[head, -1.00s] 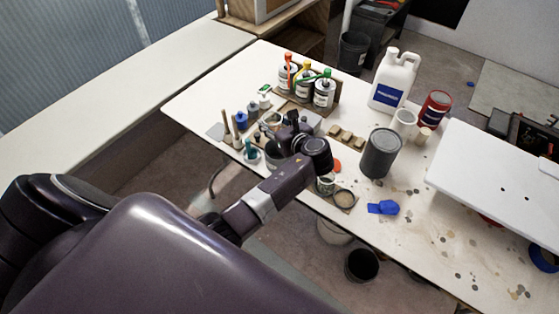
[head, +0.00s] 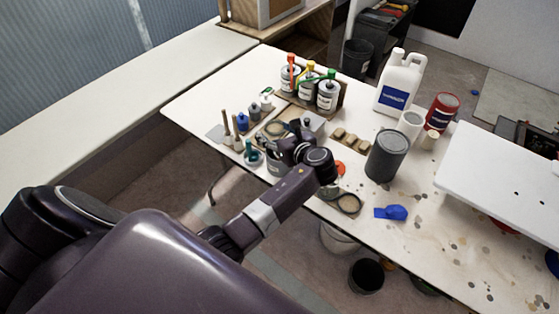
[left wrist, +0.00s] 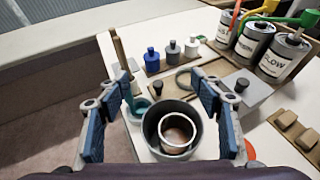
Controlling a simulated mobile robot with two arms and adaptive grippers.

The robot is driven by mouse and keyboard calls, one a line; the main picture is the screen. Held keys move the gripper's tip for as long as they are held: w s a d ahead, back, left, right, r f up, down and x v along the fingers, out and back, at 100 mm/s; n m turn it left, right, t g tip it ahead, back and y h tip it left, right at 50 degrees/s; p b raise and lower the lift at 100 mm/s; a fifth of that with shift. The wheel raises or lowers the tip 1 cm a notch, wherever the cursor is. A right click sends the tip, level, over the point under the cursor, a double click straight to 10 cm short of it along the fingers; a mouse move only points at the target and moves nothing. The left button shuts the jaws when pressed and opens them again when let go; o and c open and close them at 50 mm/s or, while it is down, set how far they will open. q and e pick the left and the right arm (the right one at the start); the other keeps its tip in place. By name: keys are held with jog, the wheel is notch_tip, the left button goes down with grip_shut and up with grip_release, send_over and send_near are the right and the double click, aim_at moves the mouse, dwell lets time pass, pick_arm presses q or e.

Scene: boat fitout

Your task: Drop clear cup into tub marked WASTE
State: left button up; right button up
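My left gripper (head: 290,143) is over the near left part of the table. In the left wrist view its two blue-padded fingers (left wrist: 165,92) are wide apart with nothing held between the pads. A dark grey round tub (left wrist: 150,122) is beneath and between them, and it also shows partly behind the gripper in the head view (head: 276,168). A small cup with a pale rim and brownish inside (left wrist: 177,133) appears within the tub's rim; whether it rests on the bottom cannot be told. No WASTE lettering is readable. My right gripper is not in view.
Small bottles (left wrist: 172,54) and pump bottles (left wrist: 253,42) stand behind the tub. A grey can (head: 386,156), a white jug (head: 399,82) and a blue piece (head: 391,212) are to the right. A black bucket (head: 366,276) is on the floor by the table's front edge.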

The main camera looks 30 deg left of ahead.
pick_arm(q)
jog(key=v, duration=1.2)
dwell(0.3)
